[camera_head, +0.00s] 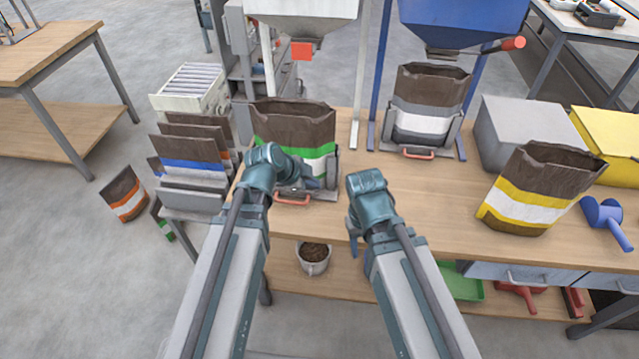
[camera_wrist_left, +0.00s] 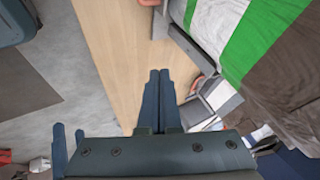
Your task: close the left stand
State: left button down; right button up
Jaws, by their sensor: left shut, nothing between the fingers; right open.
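The left stand (camera_head: 322,192) is a grey metal frame with an orange-red front handle (camera_head: 292,202), on the wooden bench under the grey hopper. A brown bag (camera_head: 292,122) with green and white bands stands in it; its green band also fills the upper right of the left wrist view (camera_wrist_left: 262,40). My left gripper (camera_head: 312,180) is shut and empty in front of the bag, above the stand's front; its closed fingers (camera_wrist_left: 159,74) point across bare bench beside the stand. It partly hides the stand and bag. My right gripper (camera_head: 353,238) is open and empty at the bench's front edge.
A second stand (camera_head: 386,146) holds a grey-banded bag (camera_head: 428,105) under the blue hopper. A yellow-banded bag (camera_head: 540,190), a grey box (camera_head: 510,130) and a blue scoop (camera_head: 606,216) are at right. Several flat bags (camera_head: 192,150) stand at left. The bench's middle is clear.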

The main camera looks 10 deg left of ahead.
pick_arm(q)
jog(key=b+x, duration=0.7)
jog(key=x, duration=0.2)
jog(key=shift+f, duration=0.2)
jog(key=w, duration=0.3)
jog(key=shift+w+d, duration=0.15)
jog(key=shift+w, duration=0.45)
jog(key=w, duration=1.7)
jog(key=w+d, duration=0.1)
jog(key=w, duration=0.8)
jog(key=shift+w, duration=0.2)
jog(key=shift+w+r, duration=0.15)
jog(key=shift+w, duration=0.3)
